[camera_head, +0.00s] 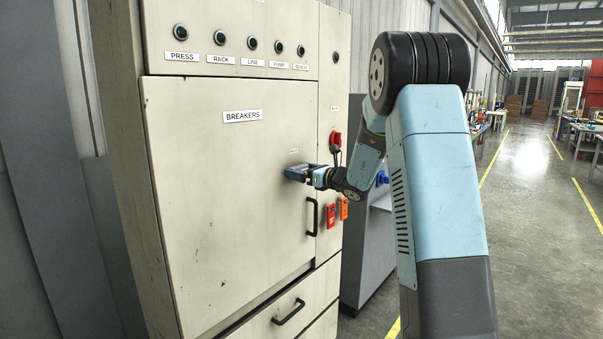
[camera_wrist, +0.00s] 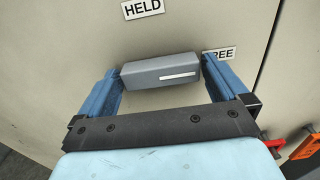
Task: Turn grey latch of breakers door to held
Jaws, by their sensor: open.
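The breakers door (camera_head: 235,200) is a closed beige cabinet door with a BREAKERS label. In the wrist view the grey latch (camera_wrist: 160,72) is a bar with a white stripe, lying nearly level in the picture. A HELD label (camera_wrist: 142,9) is above it, and a partly hidden label ending in "REE" (camera_wrist: 220,54) is at its right end. My gripper (camera_wrist: 161,86) is open, with one blue finger at each end of the latch. I cannot tell whether the fingers touch it. In the head view my gripper (camera_head: 297,173) is at the door's right side and hides the latch.
A black door handle (camera_head: 312,217) is just below my gripper. A red switch (camera_head: 335,139) and red and orange tags (camera_head: 331,215) are on the panel to the right. A drawer (camera_head: 290,313) is below. Open floor (camera_head: 530,200) lies to the right.

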